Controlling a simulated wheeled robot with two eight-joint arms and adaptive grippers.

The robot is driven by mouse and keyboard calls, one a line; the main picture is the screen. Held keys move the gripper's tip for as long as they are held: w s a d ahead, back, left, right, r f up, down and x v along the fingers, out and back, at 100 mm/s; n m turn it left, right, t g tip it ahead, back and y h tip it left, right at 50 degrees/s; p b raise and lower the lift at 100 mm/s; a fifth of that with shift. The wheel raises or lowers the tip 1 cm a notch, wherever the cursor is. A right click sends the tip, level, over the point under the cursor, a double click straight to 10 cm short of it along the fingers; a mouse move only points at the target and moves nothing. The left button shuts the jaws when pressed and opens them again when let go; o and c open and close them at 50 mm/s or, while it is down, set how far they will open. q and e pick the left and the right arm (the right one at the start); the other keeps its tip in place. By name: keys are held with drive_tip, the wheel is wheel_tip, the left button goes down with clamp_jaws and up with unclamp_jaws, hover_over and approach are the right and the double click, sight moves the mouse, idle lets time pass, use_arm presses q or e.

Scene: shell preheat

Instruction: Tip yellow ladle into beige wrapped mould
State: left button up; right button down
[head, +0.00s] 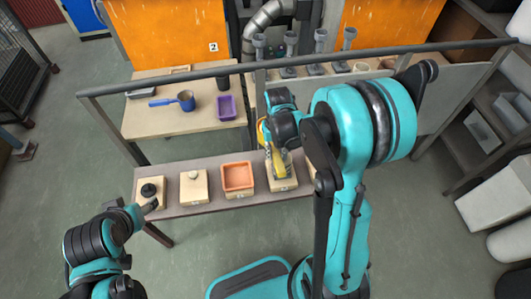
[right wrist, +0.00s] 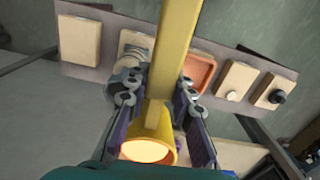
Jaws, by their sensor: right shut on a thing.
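My right gripper (right wrist: 158,92) is shut on the yellow ladle (right wrist: 176,45), its fingers on either side of the handle. The ladle's bowl (right wrist: 148,147) holds a bright, glowing pale fill in the right wrist view. In the head view the ladle (head: 283,166) is over a beige mould block (head: 291,187), right of the orange tray-shaped mould. That block has a pale ribbed band on top in the right wrist view (right wrist: 135,45); the gripper partly covers it. I cannot tell the height between ladle and block. My left gripper (head: 148,206) is beside the black-knobbed block; its fingers are unclear.
The front bench holds a black-knobbed block (head: 150,191), a pale-knobbed block (head: 194,187), the orange mould (head: 238,177) and a plain beige block (right wrist: 78,42). A rail (head: 180,76) crosses above. A blue ladle (head: 185,100) and purple tray (head: 226,108) are on the back table.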

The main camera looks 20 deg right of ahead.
drive_tip(key=shift+d+r+p, duration=0.25)
drive_tip(key=shift+r, duration=0.25)
drive_tip(key=shift+d+r+p, duration=0.2)
drive_tip(key=shift+r, duration=0.25)
drive_tip(key=f+y+b, duration=0.1)
drive_tip(key=f, duration=0.1)
drive_tip(key=f+y+b, duration=0.1)
drive_tip(key=y+b, duration=0.1)
drive_tip(key=shift+w+d+f+m+t, duration=0.2)
drive_tip(key=shift+f+m+t, duration=0.1)
drive_tip(key=shift+f+t, duration=0.1)
drive_tip(key=shift+s+y+b, duration=0.1)
drive_tip(key=shift+y+b, duration=0.3)
use_arm(q)
wheel_tip(320, 180, down, 2)
drive_tip(key=shift+w+a+f, duration=0.1)
drive_tip(key=shift+w, duration=0.05)
use_arm(e)
drive_tip(key=shift+r, duration=0.1)
use_arm(q)
drive_tip(key=shift+f+b, duration=1.6)
drive_tip(key=shift+b, duration=0.1)
use_arm(e)
drive_tip(key=shift+t+y, duration=0.4)
drive_tip(key=shift+y, duration=1.1)
